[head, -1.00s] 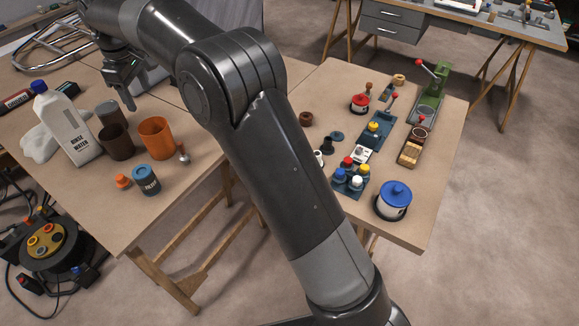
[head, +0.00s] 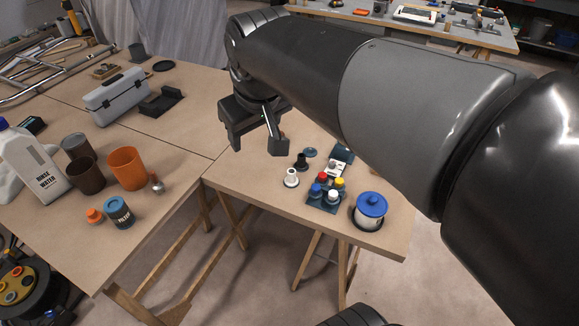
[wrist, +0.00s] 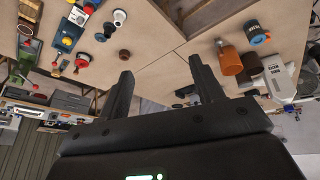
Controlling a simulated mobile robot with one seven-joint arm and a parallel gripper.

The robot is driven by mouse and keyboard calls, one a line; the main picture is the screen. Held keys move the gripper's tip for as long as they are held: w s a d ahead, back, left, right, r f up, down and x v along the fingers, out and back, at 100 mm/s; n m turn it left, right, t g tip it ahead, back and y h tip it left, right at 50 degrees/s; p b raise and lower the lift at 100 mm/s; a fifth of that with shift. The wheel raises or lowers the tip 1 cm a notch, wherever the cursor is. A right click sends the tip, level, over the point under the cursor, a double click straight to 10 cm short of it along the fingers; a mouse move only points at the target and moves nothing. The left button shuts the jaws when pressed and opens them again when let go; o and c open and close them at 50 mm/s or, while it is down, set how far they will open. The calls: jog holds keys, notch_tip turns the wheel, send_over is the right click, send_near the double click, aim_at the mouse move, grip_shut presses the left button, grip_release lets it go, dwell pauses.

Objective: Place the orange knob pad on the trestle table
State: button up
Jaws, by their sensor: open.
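A small orange knob (head: 95,215), which looks like the knob pad, sits on the left wooden table (head: 110,255) near its front edge, beside a blue-lidded filler jar (head: 119,212). The knob shows small in the wrist view (wrist: 268,36). The right wooden table (head: 385,245) stands on trestle legs; I cannot tell which table the task means. My gripper (head: 257,143) is open and empty, above the right table's left part near the seam, well away from the knob. Its two spread fingers show in the wrist view (wrist: 160,68).
An orange cup (head: 127,169), a brown cup (head: 86,176) and a rinse water bottle (head: 38,165) stand behind the knob. The right table holds a bottle tray (head: 326,200), a blue-lidded pot (head: 370,211) and a white spool (head: 291,178). A grey case (head: 116,96) stands farther back.

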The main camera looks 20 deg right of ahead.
jog(key=s+d+f+m, duration=0.1)
jog(key=s+d+f, duration=0.1)
jog(key=s, duration=0.3)
jog(key=s+d+f+m+t, duration=0.1)
jog(key=s+d+f+m, duration=0.1)
jog(key=s+d+f, duration=0.1)
jog(key=s+f, duration=0.1)
jog(key=s, duration=0.1)
jog(key=shift+s+f+m, duration=0.3)
